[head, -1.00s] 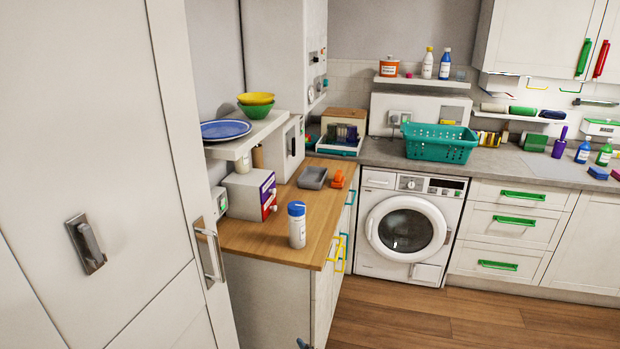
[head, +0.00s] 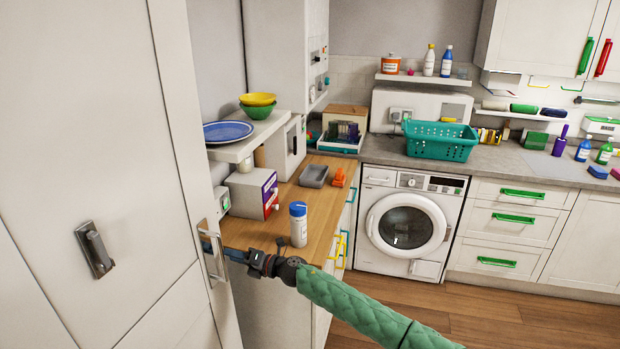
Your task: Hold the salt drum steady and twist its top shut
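The salt drum (head: 299,232) is a white cylinder with a blue top (head: 298,209). It stands upright on the wooden worktop (head: 325,205), close to its near edge. My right gripper (head: 225,252) reaches in from the lower right on a green-sleeved arm. It points left, in front of the worktop's near end, and is apart from the drum, to its lower left. Its blue finger part lies by the tall door's handle; I cannot tell whether the fingers are open or shut. My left gripper is not in view. Whether the top is fully closed is too small to tell.
A white and purple box (head: 252,193) stands behind the drum to the left, below a shelf (head: 245,140) with a blue plate and bowls. A grey tray (head: 314,176) and an orange item (head: 339,178) lie farther back. A tall white door (head: 110,180) closes off the left.

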